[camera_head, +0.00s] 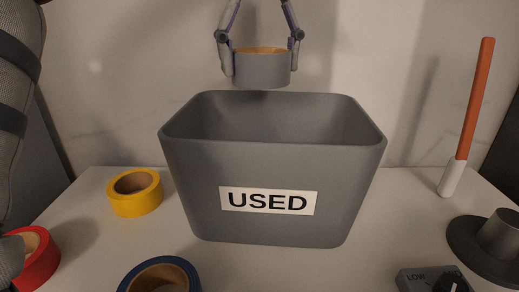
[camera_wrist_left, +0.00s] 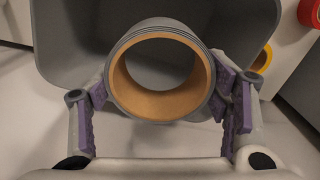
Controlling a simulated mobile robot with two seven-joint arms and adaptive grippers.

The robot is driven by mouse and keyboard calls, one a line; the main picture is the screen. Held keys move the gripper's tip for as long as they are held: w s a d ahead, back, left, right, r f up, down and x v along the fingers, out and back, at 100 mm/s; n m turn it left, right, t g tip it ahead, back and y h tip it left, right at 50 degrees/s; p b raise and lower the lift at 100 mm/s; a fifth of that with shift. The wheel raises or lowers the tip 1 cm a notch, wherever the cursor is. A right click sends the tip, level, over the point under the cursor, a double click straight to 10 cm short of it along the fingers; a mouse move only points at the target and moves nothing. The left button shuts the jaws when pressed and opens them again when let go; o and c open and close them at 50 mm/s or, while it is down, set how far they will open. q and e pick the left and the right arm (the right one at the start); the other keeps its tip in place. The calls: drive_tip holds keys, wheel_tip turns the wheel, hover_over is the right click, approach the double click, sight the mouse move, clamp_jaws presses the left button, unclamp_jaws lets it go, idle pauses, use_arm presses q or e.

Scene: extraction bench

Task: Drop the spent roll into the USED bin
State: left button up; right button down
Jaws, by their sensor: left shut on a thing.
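The spent roll (camera_head: 261,72), a grey ring with a tan cardboard core, is held above the far rim of the USED bin in the head view. My left gripper (camera_head: 261,58) is shut on it, with a finger on each side. The roll also shows in the left wrist view (camera_wrist_left: 160,107), its empty core facing that camera. The grey USED bin (camera_head: 190,190) stands upright with its top open and a white label in front. In the left wrist view the bin (camera_wrist_left: 65,45) lies beyond the roll, which overlaps its rim. My right gripper is not seen.
A yellow tape roll (camera_head: 137,203) lies left of the bin, a red roll (camera_head: 42,265) at far left and a blue roll (camera_head: 193,272) in front. At right are an orange-and-white stick (camera_head: 471,110), a dark flanged piece (camera_head: 480,252) and a dial box (camera_head: 415,281).

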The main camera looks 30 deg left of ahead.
use_arm(q)
drive_tip(key=shift+s+d+f, duration=0.1)
drive_tip(key=shift+s+f, duration=0.05)
drive_tip(key=shift+f, duration=1.3)
drive_tip(key=shift+s+f, duration=0.1)
drive_tip(key=shift+f, duration=1.35)
drive_tip(key=o, duration=1.1)
drive_tip(key=shift+r, duration=0.15)
wheel_tip(320, 180, up, 7)
drive_tip(key=shift+r, duration=0.15)
